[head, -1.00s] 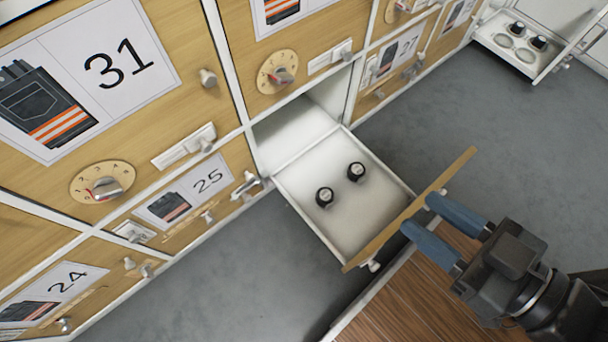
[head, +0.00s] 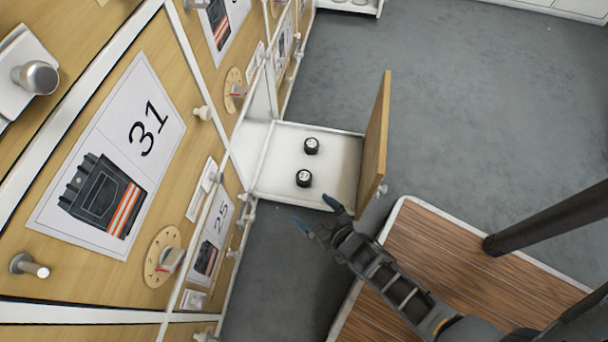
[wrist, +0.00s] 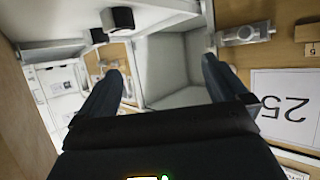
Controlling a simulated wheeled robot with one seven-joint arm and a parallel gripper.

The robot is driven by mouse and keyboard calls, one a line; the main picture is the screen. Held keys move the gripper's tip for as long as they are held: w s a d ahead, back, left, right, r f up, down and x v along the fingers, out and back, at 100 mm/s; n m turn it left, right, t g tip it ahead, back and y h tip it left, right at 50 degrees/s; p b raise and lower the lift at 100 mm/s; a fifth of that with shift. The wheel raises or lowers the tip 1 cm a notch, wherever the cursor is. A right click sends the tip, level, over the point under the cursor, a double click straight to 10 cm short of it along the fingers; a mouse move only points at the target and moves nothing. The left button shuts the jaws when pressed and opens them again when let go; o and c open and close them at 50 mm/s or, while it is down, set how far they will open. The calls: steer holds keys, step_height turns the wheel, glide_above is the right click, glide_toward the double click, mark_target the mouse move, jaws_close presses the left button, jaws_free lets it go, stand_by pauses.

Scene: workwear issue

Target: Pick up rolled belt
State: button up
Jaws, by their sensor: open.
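Two small black rolled belts (head: 311,145) (head: 304,178) sit apart on the white floor of the pulled-out drawer (head: 274,181). My gripper (head: 318,215) is open and empty. Its blue fingertips are just outside the drawer's near side, by the wooden front (head: 376,140), below the nearer belt in the picture. In the wrist view, two dark shapes that look like the belts (wrist: 118,18) (wrist: 98,36) show at the upper left, beyond the left finger. Nothing lies between the fingers (wrist: 160,70).
The locker wall with numbered labels, such as 31 (head: 112,155) and 25 (head: 213,241), stands on the left with knobs sticking out. A wood-topped surface (head: 450,260) lies at the lower right. Grey floor is clear at the upper right. Another open drawer (head: 350,5) shows at the top.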

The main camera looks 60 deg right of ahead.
steer(key=g, duration=0.1)
glide_toward(306, 178)
steer(key=shift+w+a+f+m+h+p, duration=0.1)
steer(key=shift+w+f+m+h+p, duration=0.25)
steer(key=shift+w+f, duration=0.45)
steer(key=b+x, duration=0.1)
steer(key=x, duration=0.1)
steer(key=shift+w+f+b, duration=0.15)
steer(key=shift+w+b, duration=0.05)
steer(key=shift+b, duration=0.2)
steer(key=b+x, duration=0.2)
steer(key=x, duration=0.1)
steer(key=b+x, duration=0.1)
steer(key=x, duration=0.1)
steer(key=shift+d+r, duration=0.25)
steer(key=shift+d, duration=0.1)
steer(key=c, duration=1.2)
steer(key=shift+r, duration=0.15)
